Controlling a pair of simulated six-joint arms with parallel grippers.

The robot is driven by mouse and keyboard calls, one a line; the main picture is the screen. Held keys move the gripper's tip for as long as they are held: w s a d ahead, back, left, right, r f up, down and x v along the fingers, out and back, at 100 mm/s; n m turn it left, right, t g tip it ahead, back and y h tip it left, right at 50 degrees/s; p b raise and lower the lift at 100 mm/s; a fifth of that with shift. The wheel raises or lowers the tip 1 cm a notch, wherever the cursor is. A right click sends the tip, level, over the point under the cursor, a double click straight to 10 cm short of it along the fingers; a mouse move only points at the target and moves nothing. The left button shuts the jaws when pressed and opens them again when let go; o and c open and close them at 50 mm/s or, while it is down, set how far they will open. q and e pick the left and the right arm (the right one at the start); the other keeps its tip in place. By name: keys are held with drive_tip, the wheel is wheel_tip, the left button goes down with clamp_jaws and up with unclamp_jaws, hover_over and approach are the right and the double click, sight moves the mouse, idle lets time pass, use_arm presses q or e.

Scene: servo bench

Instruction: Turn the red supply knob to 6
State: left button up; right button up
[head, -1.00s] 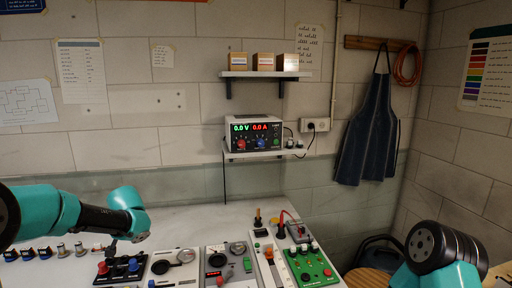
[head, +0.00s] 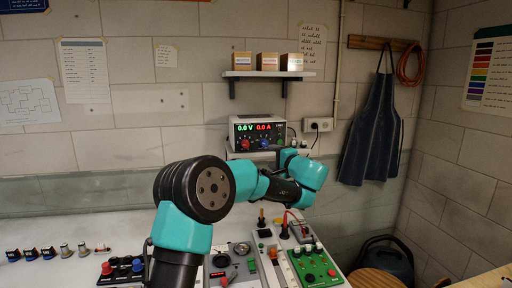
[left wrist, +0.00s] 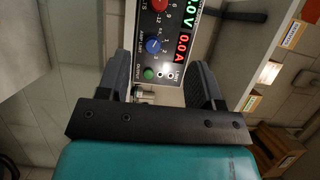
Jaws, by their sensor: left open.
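The power supply (head: 257,132) sits on a small wall shelf and its display reads 0.0 V and 0.0 A. Its red knob (head: 245,144) is at the left of the front panel, beside a blue knob (head: 264,143). In the left wrist view the red knob (left wrist: 160,4) is cut by the top edge, with numbers such as 6, 9 and 12 around it. Its pointer is too unclear to read. My left gripper (head: 288,156) is at the panel's right side. In its wrist view the jaws (left wrist: 161,76) are open and empty, with the blue knob (left wrist: 153,46) and green button between and beyond them.
Cables and a wall socket (head: 318,125) are right of the supply. A higher shelf (head: 267,74) holds several boxes. The bench below carries several panels, including a green board (head: 314,266). My left arm covers part of the bench.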

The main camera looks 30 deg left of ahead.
sight(247, 145)
use_arm(q)
drive_tip(key=shift+a, duration=0.1)
drive_tip(key=x, duration=1.7)
drive_tip(key=shift+w+a, duration=0.1)
drive_tip(key=shift+w, duration=0.05)
drive_tip(key=c, duration=0.9)
